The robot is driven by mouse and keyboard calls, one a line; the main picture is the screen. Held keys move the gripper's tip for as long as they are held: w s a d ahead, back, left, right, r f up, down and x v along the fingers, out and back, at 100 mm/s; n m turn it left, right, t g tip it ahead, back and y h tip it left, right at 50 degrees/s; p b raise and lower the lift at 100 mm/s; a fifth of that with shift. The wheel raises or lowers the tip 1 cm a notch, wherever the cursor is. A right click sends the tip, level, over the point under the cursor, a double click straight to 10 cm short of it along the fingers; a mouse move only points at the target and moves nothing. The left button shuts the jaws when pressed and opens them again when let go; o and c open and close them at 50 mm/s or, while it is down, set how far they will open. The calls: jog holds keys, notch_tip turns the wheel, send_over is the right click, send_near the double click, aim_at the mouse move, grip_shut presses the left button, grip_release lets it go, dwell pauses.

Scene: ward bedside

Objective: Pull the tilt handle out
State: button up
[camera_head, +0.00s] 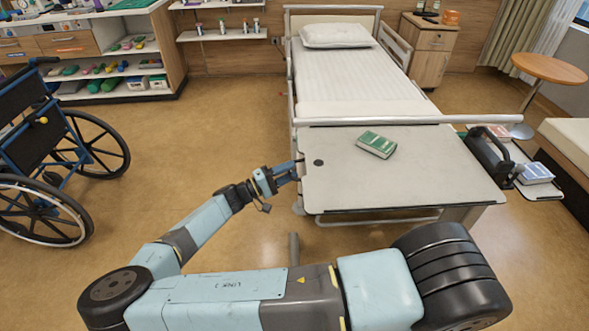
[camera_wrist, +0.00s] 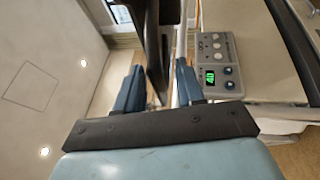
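The bedside table (camera_head: 400,170) has a pale grey top and stands across the foot of the bed. My gripper (camera_head: 299,170) is at its left edge. In the wrist view, the two blue fingers of my gripper (camera_wrist: 158,88) stand apart. A dark, narrow bar (camera_wrist: 158,45) reaches down between them; it may be the tilt handle. I cannot tell whether either finger touches it. A grey control box (camera_wrist: 215,62) with a green display shows right of the fingers.
A green book (camera_head: 376,144) lies on the table top. The bed (camera_head: 355,75) stands behind it. A wheelchair (camera_head: 50,160) is at the left. A side shelf with a black caddy (camera_head: 490,155) is at the right. The floor (camera_head: 210,130) left of the table is clear.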

jog(key=shift+x, duration=1.2)
grip_shut()
